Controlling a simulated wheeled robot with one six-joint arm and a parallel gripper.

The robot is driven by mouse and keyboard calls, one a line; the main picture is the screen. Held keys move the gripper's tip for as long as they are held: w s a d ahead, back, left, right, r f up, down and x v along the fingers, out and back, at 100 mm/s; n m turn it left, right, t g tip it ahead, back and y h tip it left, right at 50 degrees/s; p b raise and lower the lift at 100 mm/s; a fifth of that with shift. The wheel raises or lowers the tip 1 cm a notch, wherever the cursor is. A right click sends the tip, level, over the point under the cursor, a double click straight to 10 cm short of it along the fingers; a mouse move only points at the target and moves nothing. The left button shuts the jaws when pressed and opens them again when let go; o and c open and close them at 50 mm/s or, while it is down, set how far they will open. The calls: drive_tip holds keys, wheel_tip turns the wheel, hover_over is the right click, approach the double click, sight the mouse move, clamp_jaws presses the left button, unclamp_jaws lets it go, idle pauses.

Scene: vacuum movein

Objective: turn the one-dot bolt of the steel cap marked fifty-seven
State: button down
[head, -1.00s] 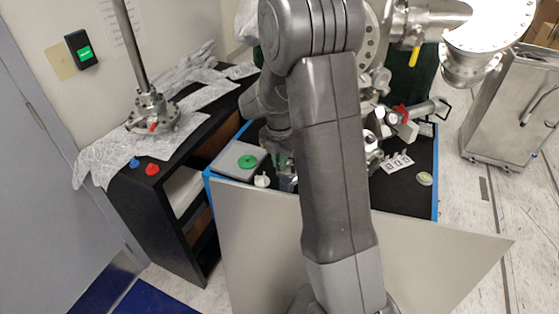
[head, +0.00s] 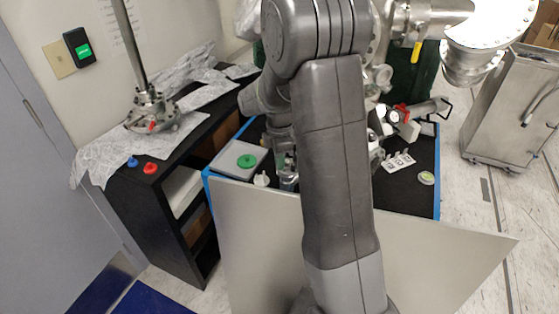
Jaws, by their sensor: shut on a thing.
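My arm crosses the middle of the view and hides much of the black-topped bench (head: 408,200). My gripper (head: 288,180) shows only in part, low at the bench's front left, beside the arm. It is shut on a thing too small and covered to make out. No steel cap marked fifty-seven and no one-dot bolt can be picked out. Steel vacuum parts (head: 380,75) stand behind the arm, partly hidden by it.
A grey box with a green disc (head: 246,161) and a small white piece (head: 261,180) lie left of the gripper. A white card (head: 398,162) and a round tin (head: 426,178) lie right. A black shelf (head: 170,215) stands at left; a grey panel (head: 260,240) fronts the bench.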

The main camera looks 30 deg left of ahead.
drive_tip(key=shift+m, duration=1.9)
drive_tip(key=c, duration=1.4)
unclamp_jaws()
drive_tip(key=shift+c, duration=0.2)
drive_tip(key=shift+r, duration=0.15)
wheel_tip(320, 180, up, 12)
drive_tip(key=b, duration=0.1)
